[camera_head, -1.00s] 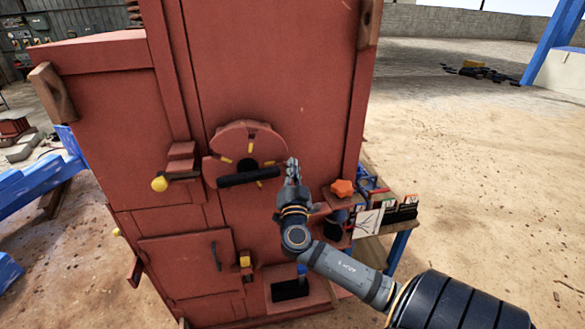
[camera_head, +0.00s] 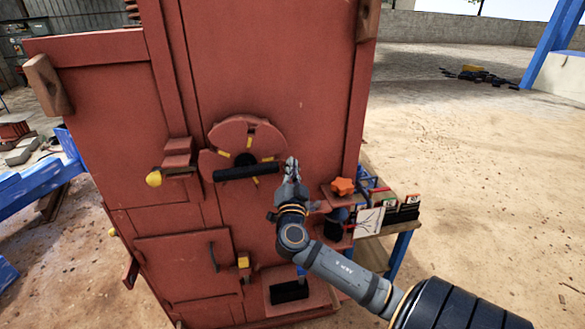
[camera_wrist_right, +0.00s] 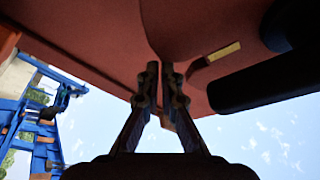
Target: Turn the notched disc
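The notched disc (camera_head: 244,132) is a red round plate with yellow marks on the front of the red machine. A black bar (camera_head: 232,174) crosses in front of its lower part. My right gripper (camera_head: 291,163) is at the disc's right edge, by the bar's right end. In the right wrist view, its two fingers (camera_wrist_right: 160,75) are almost together with only a narrow gap and nothing clearly held. The disc (camera_wrist_right: 205,35) with a yellow mark is just beyond them, and the bar (camera_wrist_right: 270,85) is to the right. Contact is unclear. My left gripper is not in view.
A yellow-tipped lever (camera_head: 154,179) sticks out left of the disc. An orange star knob (camera_head: 342,186) is on a bracket to the right of my gripper. A table (camera_head: 382,238) with cards stands right of the machine. Open sandy ground lies further right.

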